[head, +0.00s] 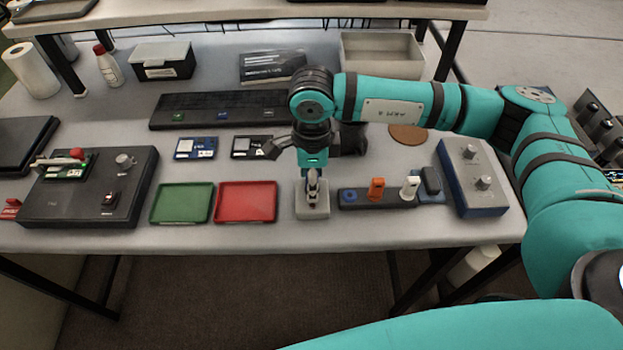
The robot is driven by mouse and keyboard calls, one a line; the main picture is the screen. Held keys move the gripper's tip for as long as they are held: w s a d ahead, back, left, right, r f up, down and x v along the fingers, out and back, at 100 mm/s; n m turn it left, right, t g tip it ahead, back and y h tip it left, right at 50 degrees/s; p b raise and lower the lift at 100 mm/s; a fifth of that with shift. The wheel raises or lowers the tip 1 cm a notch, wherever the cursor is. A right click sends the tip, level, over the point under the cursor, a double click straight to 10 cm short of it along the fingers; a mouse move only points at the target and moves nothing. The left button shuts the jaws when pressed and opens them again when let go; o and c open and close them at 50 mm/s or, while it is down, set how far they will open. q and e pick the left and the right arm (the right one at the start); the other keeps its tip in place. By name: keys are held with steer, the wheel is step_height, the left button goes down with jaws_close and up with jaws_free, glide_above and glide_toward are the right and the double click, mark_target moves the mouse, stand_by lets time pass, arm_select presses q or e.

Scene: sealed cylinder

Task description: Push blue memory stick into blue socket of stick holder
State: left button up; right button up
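The stick holder (390,205) is a dark bar on the table, right of centre. Its blue socket (350,197) is at the left end, and no stick stands in it. An orange stick (376,187) and a white stick (410,187) stand upright in the holder. My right gripper (312,180) points down over a small pale grey block (312,213), left of the holder. Its fingertips are small and merge with what is on the block, so its grip is unclear. I cannot make out the blue memory stick. My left gripper is out of view.
A red tray (246,202) and a green tray (182,203) lie left of the block. A blue and grey box with knobs (471,178) stands right of the holder. A black box (90,188) stands far left. A dark strip (220,108) lies behind.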

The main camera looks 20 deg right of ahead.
steer(key=shift+b, duration=0.4)
steer(key=shift+b, duration=0.4)
stand_by(0.5)
steer(key=shift+c, duration=0.4)
jaws_close()
steer(key=shift+r, duration=0.15)
steer(key=shift+r+p, duration=1.05)
steer(key=shift+r, duration=1.85)
